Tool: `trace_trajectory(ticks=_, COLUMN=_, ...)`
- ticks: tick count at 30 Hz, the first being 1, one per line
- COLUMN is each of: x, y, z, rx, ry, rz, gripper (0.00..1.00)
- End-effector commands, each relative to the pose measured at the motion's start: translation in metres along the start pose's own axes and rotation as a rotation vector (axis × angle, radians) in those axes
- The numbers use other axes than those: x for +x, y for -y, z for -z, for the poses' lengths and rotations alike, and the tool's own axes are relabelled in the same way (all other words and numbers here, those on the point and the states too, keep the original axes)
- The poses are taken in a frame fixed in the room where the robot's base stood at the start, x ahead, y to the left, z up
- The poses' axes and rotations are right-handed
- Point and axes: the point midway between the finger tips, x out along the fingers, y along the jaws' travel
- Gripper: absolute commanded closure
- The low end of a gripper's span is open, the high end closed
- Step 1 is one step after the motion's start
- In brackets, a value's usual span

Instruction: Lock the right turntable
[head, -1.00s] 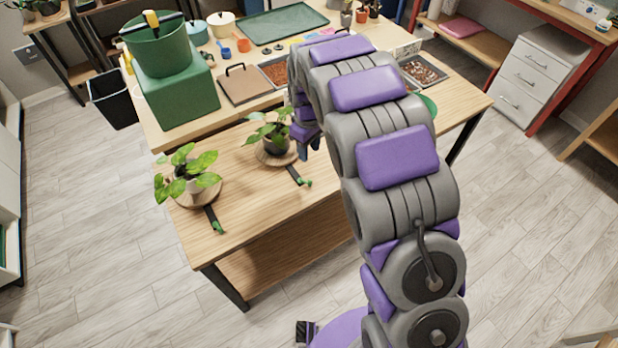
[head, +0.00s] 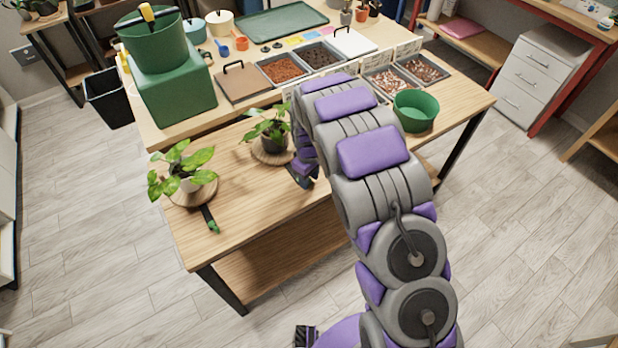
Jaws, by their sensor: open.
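The right turntable (head: 258,154) is a round wooden disc on the table, bearing a dark pot with a leafy plant (head: 272,135). Its black, green-tipped lever is hidden now behind my gripper. The left turntable (head: 208,198) bears a pale pot with a leafy plant (head: 184,168). Its black lever (head: 208,217) points toward the front edge and ends in a green tip. My gripper (head: 305,180) is open, low over the table just to the right of the right turntable. Whether it touches the lever cannot be seen.
The wooden table (head: 240,215) is bare at the front between the levers. A green pot (head: 415,111) stands at the right.

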Motion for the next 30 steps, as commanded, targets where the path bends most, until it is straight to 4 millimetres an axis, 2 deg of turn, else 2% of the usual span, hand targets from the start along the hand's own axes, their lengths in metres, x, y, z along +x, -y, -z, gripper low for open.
trace_trajectory(ticks=7, x=0.0003, y=-0.0002, z=0.0002, rx=0.000, ry=-0.001, rz=0.000, gripper=0.59)
trace_trajectory(ticks=20, x=0.0003, y=-0.0002, z=0.0003, rx=0.000, ry=-0.001, rz=0.000, gripper=1.00)
trace_trajectory(ticks=30, x=-0.0017, y=0.0015, z=-0.0001, rx=0.037, ry=0.001, rz=0.001, gripper=1.00)
